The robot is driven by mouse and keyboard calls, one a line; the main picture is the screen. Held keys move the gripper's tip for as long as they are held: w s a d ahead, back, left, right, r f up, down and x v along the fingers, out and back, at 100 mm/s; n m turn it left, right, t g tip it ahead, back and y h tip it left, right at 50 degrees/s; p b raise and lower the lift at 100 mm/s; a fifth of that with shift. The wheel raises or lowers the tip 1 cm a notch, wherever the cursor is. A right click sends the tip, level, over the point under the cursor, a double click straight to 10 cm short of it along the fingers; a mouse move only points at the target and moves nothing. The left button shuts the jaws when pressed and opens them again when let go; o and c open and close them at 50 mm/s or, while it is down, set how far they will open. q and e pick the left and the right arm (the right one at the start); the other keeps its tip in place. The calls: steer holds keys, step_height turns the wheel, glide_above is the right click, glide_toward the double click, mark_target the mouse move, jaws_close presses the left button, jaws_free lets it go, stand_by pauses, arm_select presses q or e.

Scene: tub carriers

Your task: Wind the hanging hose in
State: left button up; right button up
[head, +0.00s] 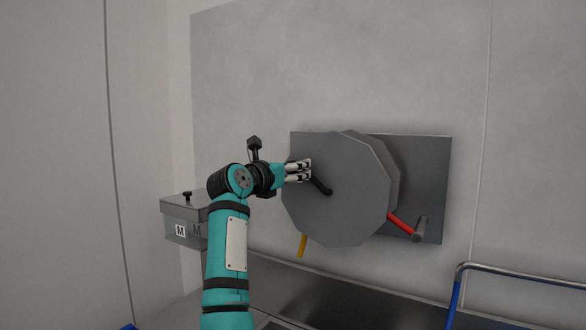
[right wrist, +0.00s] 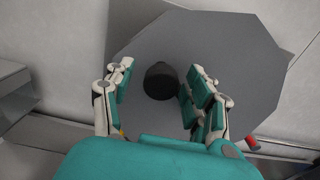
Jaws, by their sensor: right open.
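A grey many-sided hose reel (head: 345,215) stands on a grey wall plate (head: 435,165). A black crank handle (head: 322,187) sits on the reel's left face. My right gripper (head: 307,170) is at this handle. In the right wrist view the handle's dark round end (right wrist: 160,82) shows between the open fingers, with a gap on both sides. A short yellow piece (head: 303,245), maybe the hose end, hangs below the reel's lower left. A red bar (head: 401,224) runs from behind the reel to a grey cylinder (head: 421,229). My left gripper is not in view.
A grey box (head: 183,212) marked M with a black knob on top is on the wall at left. A metal rail with a blue post (head: 453,305) stands at lower right. A dark shelf (head: 340,288) runs below the reel.

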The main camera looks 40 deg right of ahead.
steer(key=shift+s+a, duration=0.1)
steer(key=shift+c, duration=1.3)
jaws_close()
